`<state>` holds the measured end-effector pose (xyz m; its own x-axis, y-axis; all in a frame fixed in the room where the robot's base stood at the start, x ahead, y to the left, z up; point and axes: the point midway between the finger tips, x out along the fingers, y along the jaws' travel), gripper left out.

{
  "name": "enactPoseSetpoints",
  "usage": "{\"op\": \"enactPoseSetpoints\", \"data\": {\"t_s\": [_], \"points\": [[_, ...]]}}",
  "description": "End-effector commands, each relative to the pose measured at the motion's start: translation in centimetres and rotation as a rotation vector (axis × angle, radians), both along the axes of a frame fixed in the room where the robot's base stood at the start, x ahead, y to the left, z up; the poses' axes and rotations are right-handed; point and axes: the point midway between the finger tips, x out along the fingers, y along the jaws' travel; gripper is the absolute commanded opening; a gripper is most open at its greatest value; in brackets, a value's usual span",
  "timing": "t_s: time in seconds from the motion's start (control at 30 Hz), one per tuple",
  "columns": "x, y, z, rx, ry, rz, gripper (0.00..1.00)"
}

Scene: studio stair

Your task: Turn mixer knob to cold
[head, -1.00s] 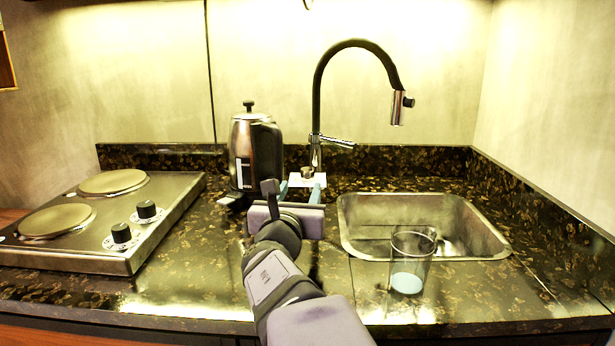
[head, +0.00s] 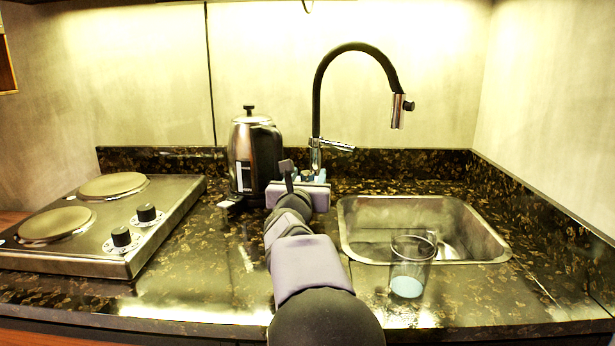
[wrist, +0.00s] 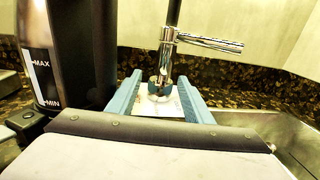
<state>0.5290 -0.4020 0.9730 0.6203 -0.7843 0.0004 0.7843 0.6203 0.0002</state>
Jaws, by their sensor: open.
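The mixer tap has a tall black curved neck (head: 317,90) and a chrome lever (head: 338,145) pointing right. In the wrist view the chrome lever (wrist: 210,42) also shows. At the tap's foot a small metal knob (wrist: 159,88) stands on a white plate (wrist: 157,108). My gripper (wrist: 160,78) is open, its two blue fingers reaching forward on either side of the knob. I see no clear contact, and the exact depth is hard to tell. In the head view my gripper (head: 306,175) hides most of the knob and plate. The knob's setting is not readable.
A steel kettle (head: 241,150) stands close on the left. The sink (head: 350,225) lies to the right, with a glass (head: 411,262) holding something pale blue at its front edge. A two-plate hob (head: 75,255) is at far left. The backsplash (head: 420,163) rises behind the tap.

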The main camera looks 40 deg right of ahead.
Motion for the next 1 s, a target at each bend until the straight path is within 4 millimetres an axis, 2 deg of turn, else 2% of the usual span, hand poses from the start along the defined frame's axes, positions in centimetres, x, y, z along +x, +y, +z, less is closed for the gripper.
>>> {"op": "enactPoseSetpoints", "data": {"t_s": [0.3,0.33,0.4,0.5,1.0], "points": [[0.11,-0.16,-0.05,0.001,0.001,0.0,0.46],[0.11,-0.16,-0.05,0.001,0.001,0.0,0.41],[0.1,-0.15,-0.05,0.001,0.001,0.0,0.25],[0.1,-0.15,-0.05,0.001,0.001,0.0,0.05],[0.24,-0.4,-0.6,0.002,-0.01,0.07,0.05]]}}
